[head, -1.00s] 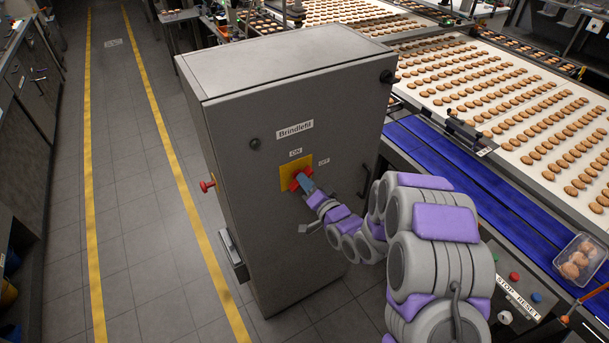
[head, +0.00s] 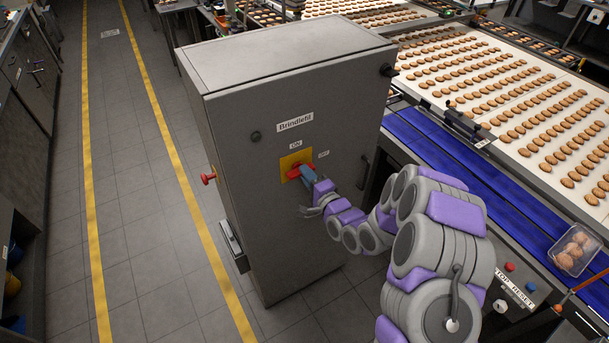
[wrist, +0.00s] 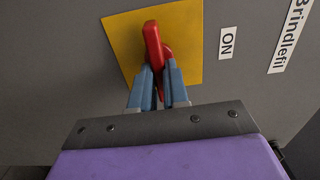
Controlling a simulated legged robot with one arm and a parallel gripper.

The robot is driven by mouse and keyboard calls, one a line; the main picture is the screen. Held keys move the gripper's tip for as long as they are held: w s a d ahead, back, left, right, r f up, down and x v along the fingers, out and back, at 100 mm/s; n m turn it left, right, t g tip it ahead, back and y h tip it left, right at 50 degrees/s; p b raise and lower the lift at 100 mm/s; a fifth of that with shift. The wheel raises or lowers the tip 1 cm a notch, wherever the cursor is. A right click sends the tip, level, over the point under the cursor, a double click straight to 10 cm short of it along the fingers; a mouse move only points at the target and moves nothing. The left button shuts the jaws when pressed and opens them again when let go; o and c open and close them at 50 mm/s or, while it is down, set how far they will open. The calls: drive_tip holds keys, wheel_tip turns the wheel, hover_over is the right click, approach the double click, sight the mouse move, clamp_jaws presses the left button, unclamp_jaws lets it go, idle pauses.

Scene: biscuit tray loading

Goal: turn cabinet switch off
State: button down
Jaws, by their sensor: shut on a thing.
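The red switch handle (head: 296,172) sits on a yellow plate (head: 285,162) on the front of the grey cabinet (head: 232,153). The ON label (head: 296,145) is above the plate and the OFF label (head: 323,154) is at its right. My gripper (head: 307,173) is at the handle, its blue fingers closed on it. In the wrist view, the fingers (wrist: 157,82) flank the lower part of the red handle (wrist: 152,40). There the handle runs nearly upright, across the direction of the ON label (wrist: 228,42). The OFF label is not visible in the wrist view.
A red knob (head: 208,178) sticks out of the cabinet's left side, above a grey box (head: 232,245). A black door handle (head: 365,170) is right of the switch. A blue conveyor (head: 440,165) runs at the right. The floor at the left is free.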

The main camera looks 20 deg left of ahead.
drive_tip(key=shift+w+d+f, duration=0.1)
drive_tip(key=shift+d+f, duration=0.1)
drive_tip(key=shift+f, duration=0.05)
drive_tip(key=c, duration=1.3)
unclamp_jaws()
drive_tip(key=shift+w+d, duration=0.1)
drive_tip(key=shift+o, duration=0.9)
drive_tip(key=shift+d+r, duration=0.1)
